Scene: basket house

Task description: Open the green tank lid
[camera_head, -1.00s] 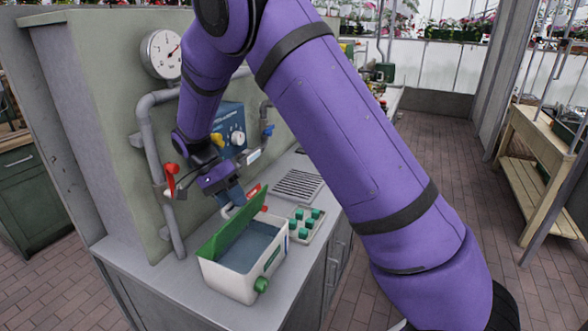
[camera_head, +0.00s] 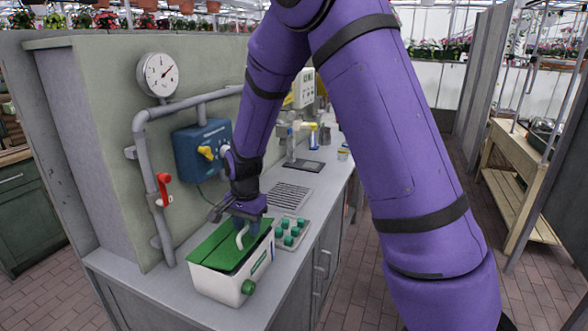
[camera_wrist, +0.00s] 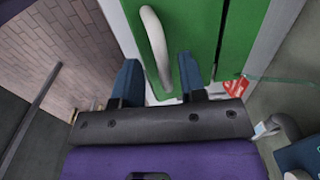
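The white tank (camera_head: 218,286) stands on the counter, with a green valve knob (camera_head: 249,287) on its front. Its green lid (camera_head: 215,250) lies over the top and looks shut or nearly so; the inside is hidden. A pale curved handle (camera_head: 242,236) sits on the lid under my gripper (camera_head: 244,218). In the wrist view, the lid (camera_wrist: 188,28) fills the top middle. My gripper (camera_wrist: 160,76) is open there, its two dark blue fingers apart, with the handle (camera_wrist: 154,42) running between them. I see gaps beside the handle, but cannot tell whether a finger touches it.
A tray of green-capped items (camera_head: 290,231) stands right of the tank, and a grey grille (camera_head: 288,197) lies behind it. A red-handled pipe valve (camera_head: 163,190), a blue control box (camera_head: 202,150) and a gauge (camera_head: 158,74) are on the wall panel. The aisle at right is clear.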

